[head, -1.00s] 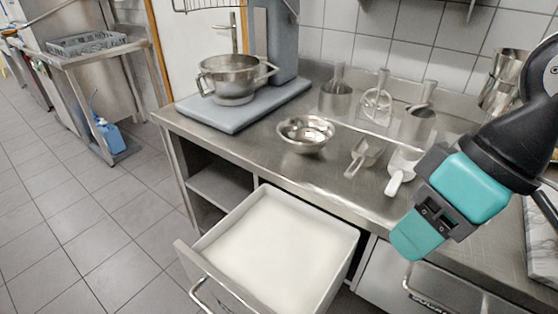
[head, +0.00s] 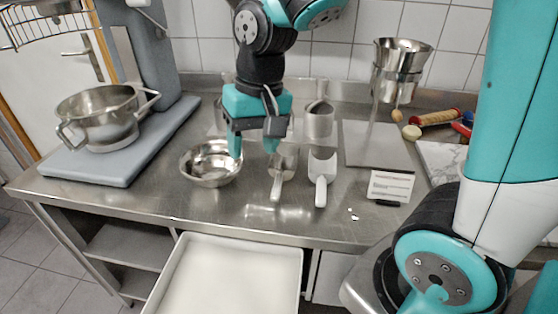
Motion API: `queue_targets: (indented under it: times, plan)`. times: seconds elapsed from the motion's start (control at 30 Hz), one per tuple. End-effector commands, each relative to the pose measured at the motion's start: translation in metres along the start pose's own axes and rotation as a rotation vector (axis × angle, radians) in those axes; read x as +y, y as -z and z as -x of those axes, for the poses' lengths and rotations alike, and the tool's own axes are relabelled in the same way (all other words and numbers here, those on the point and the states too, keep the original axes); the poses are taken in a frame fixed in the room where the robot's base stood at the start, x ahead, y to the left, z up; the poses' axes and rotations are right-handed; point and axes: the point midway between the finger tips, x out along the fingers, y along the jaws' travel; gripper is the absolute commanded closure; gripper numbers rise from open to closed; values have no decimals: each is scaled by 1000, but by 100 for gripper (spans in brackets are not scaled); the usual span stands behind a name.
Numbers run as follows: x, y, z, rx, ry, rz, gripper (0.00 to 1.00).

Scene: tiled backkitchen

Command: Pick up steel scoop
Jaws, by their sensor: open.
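The steel scoop (head: 282,178) lies on the steel worktop, its bowl toward the wall and its handle toward the front edge. My gripper (head: 253,148) points down above the worktop, open and empty. Its right finger is close to the far end of the scoop's bowl; its left finger overlaps the right rim of a steel bowl (head: 206,179) in the picture. I cannot tell how high the fingertips are or whether they touch anything. A white scoop (head: 321,180) lies just right of the steel one.
Steel canisters (head: 318,123) stand behind, partly hidden by my gripper. A pot (head: 100,115) sits on a grey base at left. A small sign (head: 390,186) and a grey board (head: 374,144) are at right. An open white drawer (head: 228,280) juts out below the worktop.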

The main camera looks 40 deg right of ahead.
Motion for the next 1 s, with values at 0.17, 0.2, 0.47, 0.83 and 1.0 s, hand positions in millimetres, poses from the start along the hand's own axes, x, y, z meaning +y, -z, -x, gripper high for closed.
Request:
queue_targets:
  times: [0.17,0.2,0.47,0.83,1.0]
  plan:
    - [71,67,-2,18,-122,-485,45]
    - [80,74,-4,22,-137,-546,45]
    - [100,80,-45,25,-161,-632,45]
    - [109,79,-117,27,-158,-625,45]
    - [110,78,-128,29,-158,-623,45]
